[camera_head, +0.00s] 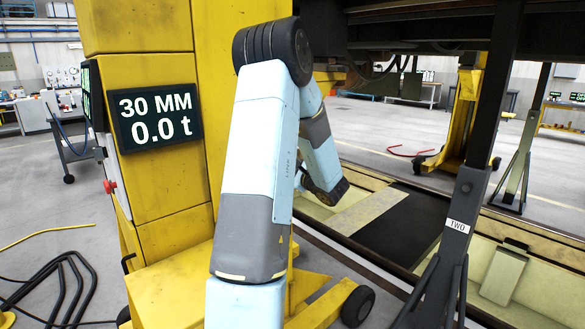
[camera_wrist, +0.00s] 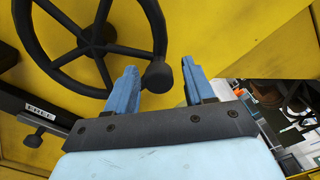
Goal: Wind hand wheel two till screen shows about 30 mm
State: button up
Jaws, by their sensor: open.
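The screen (camera_head: 157,116) on the yellow lifting column reads "30 MM" and "0.0 t". In the wrist view a black spoked hand wheel (camera_wrist: 97,47) is on a yellow face, partly cut off by the top edge. No number shows on the wheel. Its round knob (camera_wrist: 158,76) appears in the gap between the blue fingers of my gripper (camera_wrist: 158,68). My gripper is open; I see no grip on the knob. In the head view my gripper and the wheel are hidden. A support stand (camera_head: 473,190) at right carries a "TWO" label.
A label reading "FREE" (camera_wrist: 38,108) and a small black handle (camera_wrist: 34,140) are left of my gripper. The railcar underside (camera_head: 415,45) hangs over the pit at right. Black hoses (camera_head: 60,290) lie on the floor at left. A red button (camera_head: 110,186) is on the column's side.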

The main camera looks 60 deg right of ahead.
jog(key=v, duration=1.3)
jog(key=shift+s, duration=0.35)
jog(key=shift+a, duration=0.1)
